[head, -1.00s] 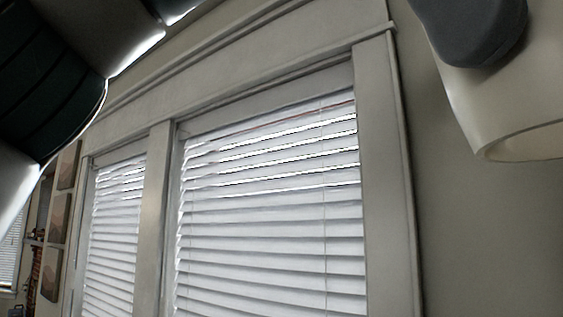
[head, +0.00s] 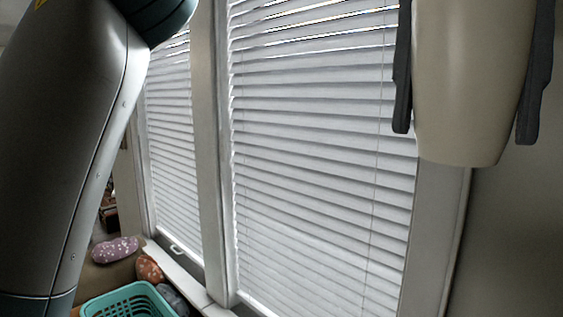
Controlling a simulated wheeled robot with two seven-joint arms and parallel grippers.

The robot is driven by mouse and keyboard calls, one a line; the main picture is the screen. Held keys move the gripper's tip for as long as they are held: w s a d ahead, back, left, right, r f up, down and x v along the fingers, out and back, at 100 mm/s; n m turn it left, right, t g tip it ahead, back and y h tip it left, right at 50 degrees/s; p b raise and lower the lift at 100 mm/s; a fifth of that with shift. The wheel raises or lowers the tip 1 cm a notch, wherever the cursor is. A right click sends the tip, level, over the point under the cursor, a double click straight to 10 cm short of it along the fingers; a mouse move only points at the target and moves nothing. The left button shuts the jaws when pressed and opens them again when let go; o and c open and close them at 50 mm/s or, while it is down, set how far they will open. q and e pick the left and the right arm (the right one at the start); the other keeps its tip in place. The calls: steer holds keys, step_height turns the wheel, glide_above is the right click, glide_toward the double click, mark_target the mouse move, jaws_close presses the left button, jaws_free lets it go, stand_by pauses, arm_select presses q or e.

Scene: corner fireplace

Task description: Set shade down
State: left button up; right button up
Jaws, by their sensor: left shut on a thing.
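The shade (head: 468,85) is a smooth cream piece, wider at the top and narrowing a little to a rounded lower end. It hangs nearly upright at the upper right, and its top is cut off by the picture edge. My left gripper (head: 463,135) is shut on it, with one dark finger along each side. The shade is in the air in front of the window's right frame, and nothing shows touching its lower end. My right gripper is not in view.
White blinds (head: 310,160) in a pale window frame fill the middle. A teal basket (head: 130,302) stands at the lower left. A pink patterned cushion (head: 115,249) and an orange one (head: 149,269) lie behind it. Bare wall (head: 515,240) is at the right.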

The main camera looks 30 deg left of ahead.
arm_select(q)
steer(key=w+a+f+m+t+y+b, duration=0.15)
steer(key=w+a+f+m, duration=0.35)
steer(key=f, duration=0.6)
steer(key=w+a+f+m+t+y+b, duration=0.15)
steer(key=w+f+m, duration=0.35)
steer(key=f, duration=0.6)
steer(key=w+a+f+m+b, duration=0.3)
steer(key=w+a+f+m, duration=0.15)
steer(key=f+m, duration=0.4)
steer(key=s+a+f+m+t+h+b, duration=0.1)
steer(key=s+a+f+m+b, duration=0.1)
steer(key=f+m, duration=0.6)
steer(key=s+a+f+m+t+h+b, duration=0.1)
steer(key=a+f+m, duration=0.3)
steer(key=f, duration=1.6)
steer(key=m+t+h+b, duration=0.1)
steer(key=m, duration=0.3)
steer(key=shift+s+a+f+m, duration=0.15)
steer(key=shift+s+f+m, duration=0.2)
steer(key=shift+s+f, duration=0.05)
steer(key=shift+w, duration=0.1)
